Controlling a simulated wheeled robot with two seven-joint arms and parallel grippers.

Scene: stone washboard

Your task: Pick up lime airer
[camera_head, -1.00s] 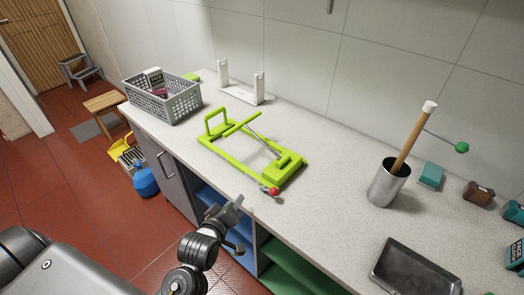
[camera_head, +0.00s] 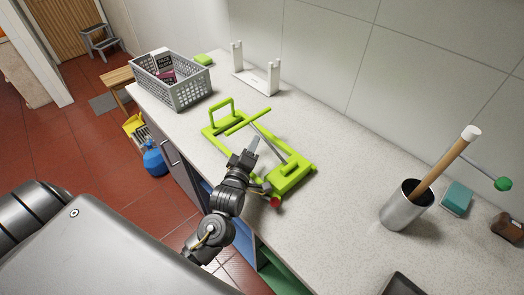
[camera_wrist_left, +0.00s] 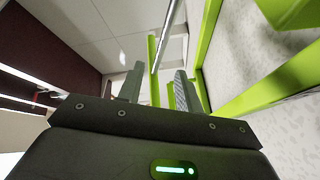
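The lime airer (camera_head: 222,139) is a bright green frame with a raised loop at its far left end, a grey rod and a block at its near right end. It lies on the pale speckled counter. My left gripper (camera_head: 258,166) is over the airer's front edge, its fingers apart. In the left wrist view the gripper (camera_wrist_left: 160,88) is open, and green bars of the airer (camera_wrist_left: 272,82) show beyond and right of the fingers. Nothing appears held. The gripper hides part of the airer's front side. My right gripper is not in view.
A grey basket (camera_head: 177,92) with boxes and a white stand (camera_head: 256,82) are behind the airer. A metal cup (camera_head: 402,208) with a wooden-handled tool and a teal sponge (camera_head: 457,198) stand to the right. The counter between airer and cup is clear.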

